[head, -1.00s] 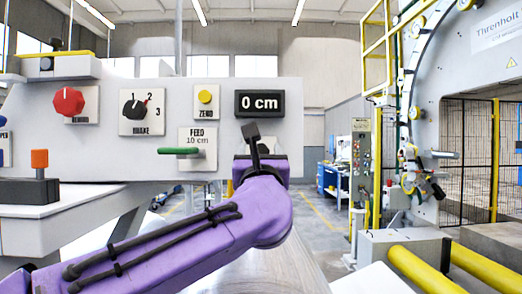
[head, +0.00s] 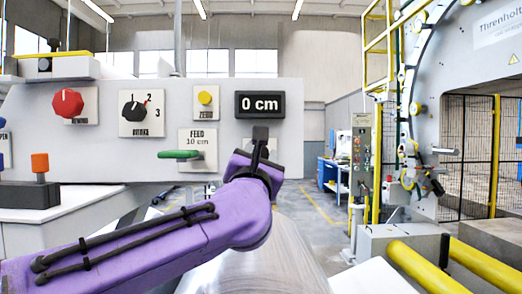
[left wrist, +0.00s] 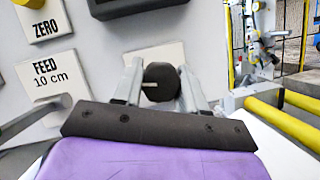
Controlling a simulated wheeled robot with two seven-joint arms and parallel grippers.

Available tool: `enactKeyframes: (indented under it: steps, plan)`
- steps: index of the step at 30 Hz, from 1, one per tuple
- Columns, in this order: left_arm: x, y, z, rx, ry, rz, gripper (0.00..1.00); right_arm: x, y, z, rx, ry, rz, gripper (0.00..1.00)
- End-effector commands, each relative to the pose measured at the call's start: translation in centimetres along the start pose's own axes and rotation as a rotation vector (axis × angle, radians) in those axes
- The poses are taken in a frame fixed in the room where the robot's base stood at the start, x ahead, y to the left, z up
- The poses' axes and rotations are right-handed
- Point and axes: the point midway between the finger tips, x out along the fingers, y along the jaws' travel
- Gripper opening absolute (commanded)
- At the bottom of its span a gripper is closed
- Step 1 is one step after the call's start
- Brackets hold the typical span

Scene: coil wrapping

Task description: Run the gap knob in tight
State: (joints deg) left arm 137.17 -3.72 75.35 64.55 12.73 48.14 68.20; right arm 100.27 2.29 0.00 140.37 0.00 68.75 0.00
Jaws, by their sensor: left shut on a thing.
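The gap knob (left wrist: 161,84) is a dark round knob with a short pale pointer line, on a white plate (left wrist: 154,53) of the grey panel (head: 325,92). In the left wrist view my left gripper (left wrist: 160,78) has a grey finger on each side of the knob and is shut on it. In the head view my left gripper (head: 260,142), on its purple arm, is at the panel below the "0 cm" display (head: 260,104). It hides the knob and most of its plate there. My right gripper is not in view.
The green feed lever (head: 180,155) is just left of my gripper. The yellow zero button (head: 205,98), the black brake selector (head: 134,111) and a red knob (head: 68,103) are further left. Yellow rollers (head: 425,268) lie at the lower right. The aisle right of the panel is free.

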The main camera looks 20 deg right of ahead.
Motion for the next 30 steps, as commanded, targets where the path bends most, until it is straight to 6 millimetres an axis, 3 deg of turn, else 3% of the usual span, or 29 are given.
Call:
enactKeyframes:
  steps: [14,30]
  plan:
    - [0.2,0.3,0.6,0.42,0.002,-0.175,0.1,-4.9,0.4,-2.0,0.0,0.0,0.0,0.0]
    - [0.3,0.4,0.8,0.89,0.001,-0.372,0.1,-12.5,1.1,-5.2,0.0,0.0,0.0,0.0]
